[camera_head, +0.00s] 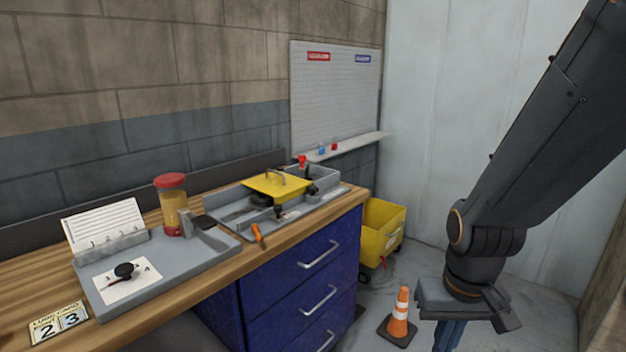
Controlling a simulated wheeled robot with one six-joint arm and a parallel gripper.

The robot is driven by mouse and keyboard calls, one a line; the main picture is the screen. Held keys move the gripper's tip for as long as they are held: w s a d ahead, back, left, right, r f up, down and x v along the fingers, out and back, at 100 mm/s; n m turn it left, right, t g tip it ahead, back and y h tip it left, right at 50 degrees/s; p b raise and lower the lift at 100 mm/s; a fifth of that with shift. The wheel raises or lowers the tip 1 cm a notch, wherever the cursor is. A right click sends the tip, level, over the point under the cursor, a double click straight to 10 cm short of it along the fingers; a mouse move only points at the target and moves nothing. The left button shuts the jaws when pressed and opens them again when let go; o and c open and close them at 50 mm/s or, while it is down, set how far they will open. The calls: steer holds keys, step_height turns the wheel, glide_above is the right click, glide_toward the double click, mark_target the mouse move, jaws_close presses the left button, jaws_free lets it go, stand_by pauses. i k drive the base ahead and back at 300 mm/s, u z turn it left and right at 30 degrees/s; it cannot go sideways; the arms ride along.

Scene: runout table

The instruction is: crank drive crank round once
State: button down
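A crank with an orange handle (257,235) hangs at the front side of a grey machine unit (225,214) on the wooden bench; I take it for the drive crank. A yellow cover with a handle (277,185) sits on the unit, with dark round parts under it. My gripper (448,338) is at the lower right, pointing down over the floor, well right of the bench and apart from the crank. Its blue fingers run off the bottom edge, so their tips and opening are hidden. No held thing shows.
A red-lidded jar (174,207) stands behind. Blue drawers (310,285) with handles are below. A traffic cone (400,312) and yellow bin (383,228) stand between bench and arm.

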mark_target(304, 167)
steer(key=z, duration=0.7)
steer(key=i, duration=1.1)
steer(key=u, duration=0.55)
steer(key=i, duration=0.7)
steer(key=u, duration=0.8)
